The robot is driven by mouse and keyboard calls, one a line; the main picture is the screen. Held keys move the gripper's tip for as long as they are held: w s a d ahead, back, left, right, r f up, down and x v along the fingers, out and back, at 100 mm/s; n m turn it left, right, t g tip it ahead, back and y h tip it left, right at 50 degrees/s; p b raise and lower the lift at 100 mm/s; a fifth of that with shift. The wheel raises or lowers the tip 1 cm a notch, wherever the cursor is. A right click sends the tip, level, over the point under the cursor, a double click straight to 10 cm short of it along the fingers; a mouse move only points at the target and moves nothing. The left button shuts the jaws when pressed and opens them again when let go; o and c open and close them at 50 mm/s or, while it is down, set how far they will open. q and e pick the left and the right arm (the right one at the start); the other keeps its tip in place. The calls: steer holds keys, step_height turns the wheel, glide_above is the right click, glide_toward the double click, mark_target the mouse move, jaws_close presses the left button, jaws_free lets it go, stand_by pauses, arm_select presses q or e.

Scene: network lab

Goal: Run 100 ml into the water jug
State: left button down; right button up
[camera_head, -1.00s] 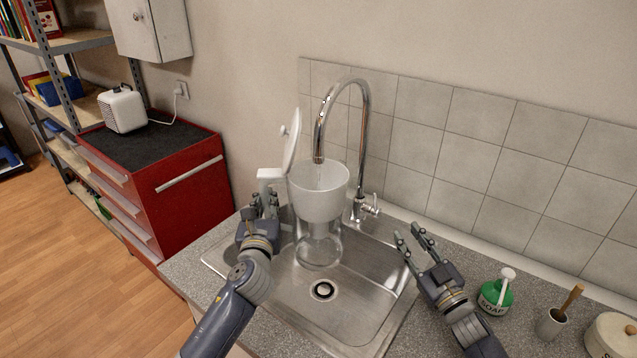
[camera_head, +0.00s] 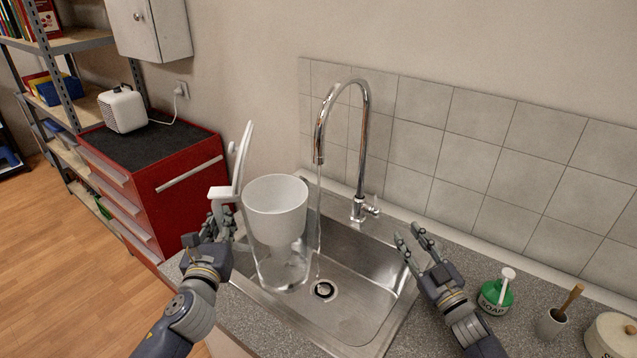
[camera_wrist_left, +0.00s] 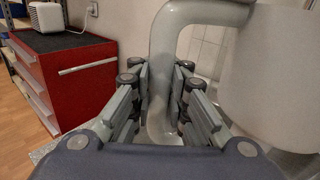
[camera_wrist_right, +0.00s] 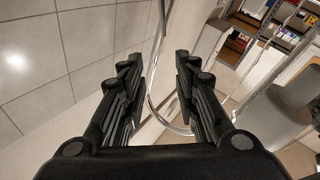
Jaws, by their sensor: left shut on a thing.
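The water jug (camera_head: 275,212) is clear with a white inner funnel, a white handle and a raised white lid (camera_head: 243,160). My left gripper (camera_head: 222,222) is shut on the jug's handle, which also shows between the fingers in the left wrist view (camera_wrist_left: 165,75). The jug is held over the left part of the sink, left of the tap (camera_head: 364,130). A thin stream of water (camera_head: 318,220) falls from the spout past the jug's right side into the sink. The tap lever (camera_head: 371,209) is at its base. My right gripper (camera_head: 418,238) is open and empty, right of the sink.
The steel sink (camera_head: 365,300) has a drain near its middle. A green soap bottle (camera_head: 494,297), a grey cup with a brush (camera_head: 551,322) and a cream pot (camera_head: 612,338) stand on the right counter. A red cabinet (camera_head: 190,190) stands left of the counter.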

steer(key=shift+w+f, duration=0.1)
jaws_close()
steer(key=n+g+h, duration=0.2)
steer(key=n+h, duration=0.1)
steer(key=n, duration=0.3)
glide_toward(375, 205)
steer(key=s+a+f, duration=0.2)
steer(key=s+a, duration=0.1)
steer(key=w+a+n+g+h, duration=0.1)
steer(key=a+n+g+h, duration=0.1)
steer(key=a+n+h, duration=0.3)
steer(key=s+a+r+n+g+h, duration=0.3)
steer(key=s+r+n+h, duration=0.25)
steer(key=n, duration=0.65)
steer(key=shift+h, duration=0.55)
steer(key=shift+w+d+f, duration=0.3)
steer(key=shift+w+d, duration=0.7)
steer(key=shift+w, duration=1.1)
steer(key=shift+w+d+f, duration=0.3)
steer(key=shift+w+d, duration=0.65)
steer(key=shift+w, duration=1.1)
steer(key=shift+w+d+f, duration=0.3)
steer(key=shift+w+d, duration=0.7)
steer(key=shift+w, duration=1.1)
